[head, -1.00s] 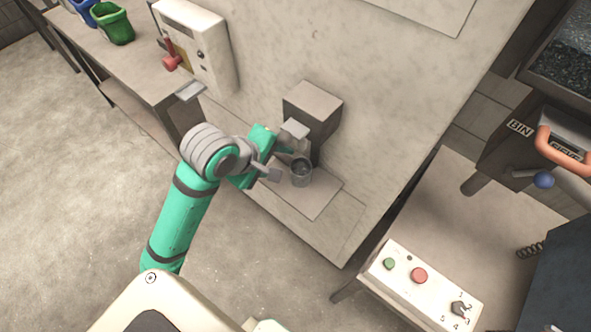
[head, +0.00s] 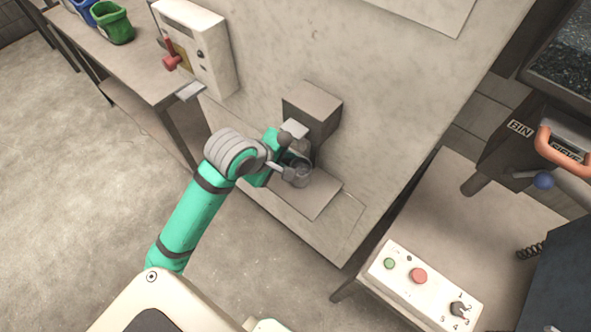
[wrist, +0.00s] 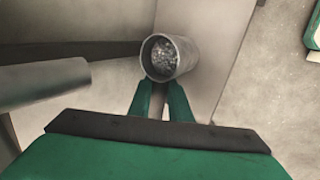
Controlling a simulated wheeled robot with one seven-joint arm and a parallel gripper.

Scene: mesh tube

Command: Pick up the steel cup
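The steel cup (head: 301,176) stands on a small ledge plate below a grey box-shaped spout on the machine wall. In the wrist view the cup (wrist: 185,60) is open toward the camera and holds grey granular material. My gripper (head: 288,168) is right at the cup, coming from the left in the head view. In the wrist view its two green fingers (wrist: 164,92) stand apart with a gap between them, their tips at the cup's lower edge. The cup's rim hides the tips, so contact cannot be told.
The grey spout (head: 312,112) juts out just above the cup. A box with a red lever (head: 178,56) is on the wall at the left. A side table (head: 445,195) with a button panel (head: 420,283) stands at the right. Coloured bins (head: 112,22) are at the back left.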

